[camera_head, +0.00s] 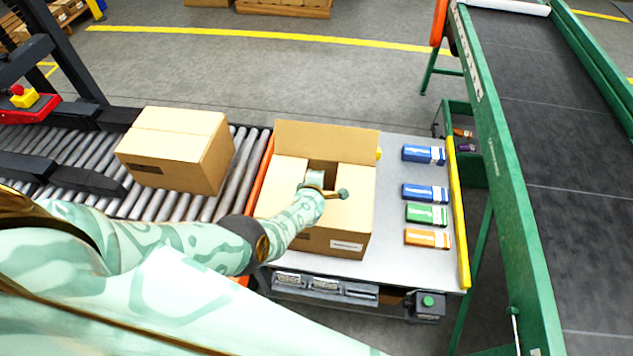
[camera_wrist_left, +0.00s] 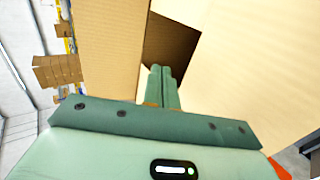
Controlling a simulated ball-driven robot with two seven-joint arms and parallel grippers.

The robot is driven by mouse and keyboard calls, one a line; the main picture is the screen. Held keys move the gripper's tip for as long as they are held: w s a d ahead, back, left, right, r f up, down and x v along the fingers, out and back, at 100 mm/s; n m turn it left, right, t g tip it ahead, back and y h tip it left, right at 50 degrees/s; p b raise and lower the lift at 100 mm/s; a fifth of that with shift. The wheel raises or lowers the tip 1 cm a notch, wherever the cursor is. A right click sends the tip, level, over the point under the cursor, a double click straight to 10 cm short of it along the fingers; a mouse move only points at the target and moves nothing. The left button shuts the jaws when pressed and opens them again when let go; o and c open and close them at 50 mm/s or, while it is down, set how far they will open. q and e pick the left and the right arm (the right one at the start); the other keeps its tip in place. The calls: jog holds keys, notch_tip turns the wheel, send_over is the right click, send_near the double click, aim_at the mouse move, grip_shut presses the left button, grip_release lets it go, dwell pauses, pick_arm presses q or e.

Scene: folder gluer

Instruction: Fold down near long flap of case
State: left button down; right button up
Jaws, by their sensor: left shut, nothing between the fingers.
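The case (camera_head: 312,242) is an open brown carton on the grey table. Its far long flap (camera_head: 327,139) stands upright. The left short flap (camera_head: 287,170) and right short flap (camera_head: 358,182) lie folded inward, with a dark gap between them. My left gripper (camera_head: 316,175) is over the middle of the case, its fingers at this gap. In the left wrist view the shut, empty fingers (camera_wrist_left: 163,85) point at the dark opening, with cardboard on both sides. My left arm and hand cover part of the near side, so I cannot tell how the near long flap lies.
A closed carton (camera_head: 178,150) sits on the roller conveyor (camera_head: 120,202) to the left. Blue, green and orange small boxes (camera_head: 427,214) lie right of the case. A yellow rail (camera_head: 458,215) edges the table; a green-framed belt conveyor (camera_head: 565,150) stands beyond it.

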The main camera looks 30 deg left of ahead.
notch_tip(320, 180, up, 13)
jog(key=p, duration=1.2)
jog(key=shift+w+a, duration=0.3)
jog(key=shift+a, duration=0.15)
jog(key=shift+f, duration=0.15)
